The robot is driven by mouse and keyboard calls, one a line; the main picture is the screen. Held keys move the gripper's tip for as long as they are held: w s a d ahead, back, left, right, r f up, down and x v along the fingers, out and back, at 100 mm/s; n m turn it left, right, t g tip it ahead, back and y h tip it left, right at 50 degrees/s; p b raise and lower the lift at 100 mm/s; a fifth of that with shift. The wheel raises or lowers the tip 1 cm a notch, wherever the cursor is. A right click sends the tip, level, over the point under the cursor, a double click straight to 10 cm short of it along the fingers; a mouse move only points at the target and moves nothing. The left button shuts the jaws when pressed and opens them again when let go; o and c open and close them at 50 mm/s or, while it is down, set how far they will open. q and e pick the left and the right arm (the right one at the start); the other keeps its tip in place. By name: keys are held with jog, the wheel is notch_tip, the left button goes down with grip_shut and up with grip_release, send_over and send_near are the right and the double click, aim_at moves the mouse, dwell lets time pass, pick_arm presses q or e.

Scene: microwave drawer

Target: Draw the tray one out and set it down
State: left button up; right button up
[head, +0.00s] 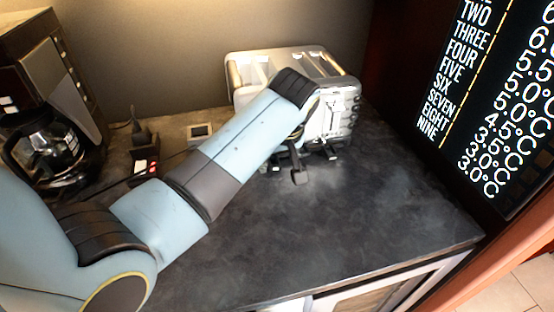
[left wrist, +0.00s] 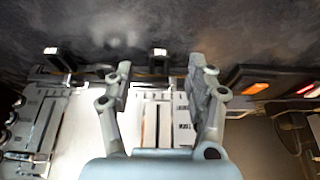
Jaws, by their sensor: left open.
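A silver toaster (head: 322,66) stands at the back of the dark counter. It fills the lower part of the left wrist view (left wrist: 75,130), which looks upside down. I cannot clearly pick out a tray; a dark seam runs along the toaster's lower edge in the wrist view. My left gripper (head: 298,160) is low in front of the toaster, partly hidden by my arm in the head view. In the wrist view its two fingers (left wrist: 159,82) are apart with nothing seen held between them. Whether they touch the toaster is unclear. My right gripper is not in view.
A coffee maker (head: 48,140) stands at the left. The counter (head: 350,220) is clear at front right.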

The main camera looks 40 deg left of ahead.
aim_at(276, 168)
pick_arm(q)
jog(key=x, duration=0.3)
jog(key=shift+w+f, duration=0.1)
jog(key=shift+f, duration=0.15)
jog(key=shift+a+f, duration=0.15)
jog(key=shift+f, duration=0.15)
jog(key=shift+c, duration=1.6)
grip_shut()
jog(key=shift+c, duration=1.8)
grip_release()
grip_shut()
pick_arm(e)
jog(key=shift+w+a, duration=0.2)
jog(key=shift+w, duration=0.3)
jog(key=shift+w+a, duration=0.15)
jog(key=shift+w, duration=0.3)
